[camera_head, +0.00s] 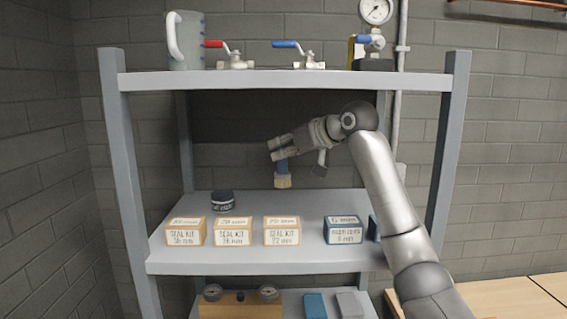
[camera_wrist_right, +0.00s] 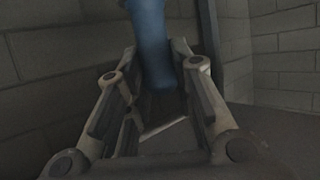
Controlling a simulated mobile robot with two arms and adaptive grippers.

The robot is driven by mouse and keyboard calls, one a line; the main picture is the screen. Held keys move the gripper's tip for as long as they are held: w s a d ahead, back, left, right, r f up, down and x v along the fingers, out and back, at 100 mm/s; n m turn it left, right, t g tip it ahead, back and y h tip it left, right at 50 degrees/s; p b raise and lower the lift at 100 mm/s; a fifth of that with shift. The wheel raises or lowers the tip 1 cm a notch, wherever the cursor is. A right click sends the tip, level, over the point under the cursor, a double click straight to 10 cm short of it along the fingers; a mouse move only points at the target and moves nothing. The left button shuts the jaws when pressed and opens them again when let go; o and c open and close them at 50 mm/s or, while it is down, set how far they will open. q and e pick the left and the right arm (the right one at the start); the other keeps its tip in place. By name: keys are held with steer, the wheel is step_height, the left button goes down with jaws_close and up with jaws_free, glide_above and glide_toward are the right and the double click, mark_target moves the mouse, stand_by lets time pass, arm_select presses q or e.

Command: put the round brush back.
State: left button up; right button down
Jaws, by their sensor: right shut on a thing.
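The round brush (camera_head: 283,180) has a blue handle and pale tan bristles that hang down. My right gripper (camera_head: 279,148) is shut on its handle and holds it above the middle shelf, behind the row of boxes. In the right wrist view the blue handle (camera_wrist_right: 150,38) sits between the fingers of my right gripper (camera_wrist_right: 160,90); the bristles are hidden there. My left gripper is not in view.
The middle shelf (camera_head: 255,262) carries several seal kit boxes (camera_head: 282,231), a blue box (camera_head: 343,230) and a dark round tin (camera_head: 223,201). The top shelf (camera_head: 280,81) holds a jug (camera_head: 186,42) and valves. The lower shelf has gauges (camera_head: 267,293).

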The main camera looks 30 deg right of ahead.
mark_target(289, 172)
steer(key=shift+w+d+r+p, duration=0.2)
steer(key=shift+w+d, duration=0.1)
steer(key=shift+w, duration=0.1)
steer(key=shift+w+d+r+p, duration=0.15)
steer(key=shift+w+d, duration=0.1)
steer(key=shift+w, duration=0.15)
steer(key=f, duration=0.3)
steer(key=shift+s, duration=0.2)
steer(key=shift+f, duration=0.8)
step_height(289, 172, down, 2)
steer(key=shift+f+p, duration=0.1)
steer(key=shift+p, duration=0.8)
steer(key=shift+w+f, duration=0.1)
steer(key=shift+f, duration=0.25)
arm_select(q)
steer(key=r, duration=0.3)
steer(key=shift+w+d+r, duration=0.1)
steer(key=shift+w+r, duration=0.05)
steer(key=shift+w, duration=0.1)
arm_select(e)
steer(key=shift+f, duration=0.1)
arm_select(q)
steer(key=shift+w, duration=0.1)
arm_select(e)
steer(key=c, duration=1.2)
jaws_free()
steer(key=shift+f, duration=0.1)
steer(key=shift+c, duration=0.2)
